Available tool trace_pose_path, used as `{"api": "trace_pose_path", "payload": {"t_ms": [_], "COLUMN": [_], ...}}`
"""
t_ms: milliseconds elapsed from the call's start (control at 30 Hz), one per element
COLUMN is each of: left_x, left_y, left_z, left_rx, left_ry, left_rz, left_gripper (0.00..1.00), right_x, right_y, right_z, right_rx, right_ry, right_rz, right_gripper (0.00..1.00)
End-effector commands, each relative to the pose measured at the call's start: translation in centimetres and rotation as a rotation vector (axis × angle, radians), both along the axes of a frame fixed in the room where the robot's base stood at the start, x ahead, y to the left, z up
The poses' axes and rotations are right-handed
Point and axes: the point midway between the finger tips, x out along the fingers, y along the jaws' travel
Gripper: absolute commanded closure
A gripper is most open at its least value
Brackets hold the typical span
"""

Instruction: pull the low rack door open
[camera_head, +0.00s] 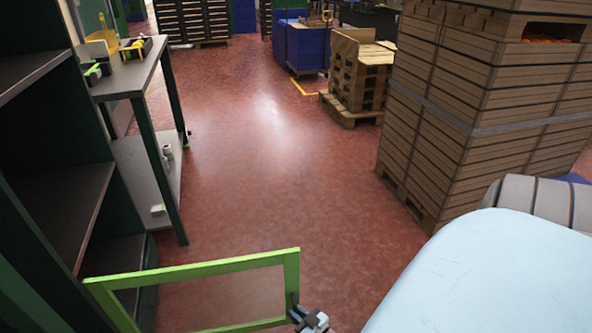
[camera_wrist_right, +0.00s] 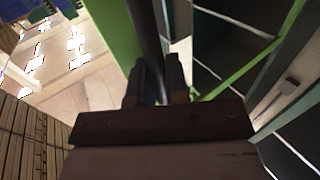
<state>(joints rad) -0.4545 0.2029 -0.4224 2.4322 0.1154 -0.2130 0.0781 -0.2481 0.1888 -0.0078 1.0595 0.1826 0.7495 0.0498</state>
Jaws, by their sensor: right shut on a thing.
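The low rack door (camera_head: 200,268) is a bright green frame at the bottom of the head view. It stands swung out from the dark rack (camera_head: 70,205) on the left, with floor visible through it. My right gripper (camera_head: 311,319) is at the door's outer, right-hand edge. In the right wrist view, its two dark fingers (camera_wrist_right: 159,80) are shut on a dark upright handle bar (camera_wrist_right: 146,35) beside the green door frame (camera_wrist_right: 113,35). The gripper hides the lower part of the bar. My left gripper is not in view.
A tall stack of brown slatted crates (camera_head: 460,110) stands at the right. A shelf table (camera_head: 130,75) with small items stands at the left beyond the rack. A pallet stack (camera_head: 355,85) is farther back. The red floor (camera_head: 275,180) between them is clear.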

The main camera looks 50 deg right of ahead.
Motion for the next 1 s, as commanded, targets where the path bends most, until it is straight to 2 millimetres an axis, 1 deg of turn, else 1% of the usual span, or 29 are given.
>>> {"api": "trace_pose_path", "payload": {"t_ms": [33, 567, 600, 667, 1000], "left_x": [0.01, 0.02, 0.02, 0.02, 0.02], "left_y": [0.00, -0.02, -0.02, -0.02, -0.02], "left_z": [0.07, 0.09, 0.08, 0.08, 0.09], "left_rx": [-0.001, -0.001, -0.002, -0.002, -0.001], "left_ry": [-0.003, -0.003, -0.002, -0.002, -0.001], "left_rz": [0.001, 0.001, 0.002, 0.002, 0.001], "left_gripper": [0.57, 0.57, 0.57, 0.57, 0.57], "right_x": [0.17, 0.19, 0.19, 0.17, 0.05], "right_y": [0.35, 0.48, 0.48, 0.45, 0.23], "right_z": [0.07, 0.07, 0.07, 0.07, 0.03], "right_rx": [-0.002, 0.000, 0.000, 0.000, 0.000], "right_ry": [-0.002, -0.003, -0.003, -0.003, -0.001], "right_rz": [0.005, 0.007, 0.007, 0.007, 0.004], "right_gripper": [1.00, 1.00, 0.76, 0.62, 0.61]}}
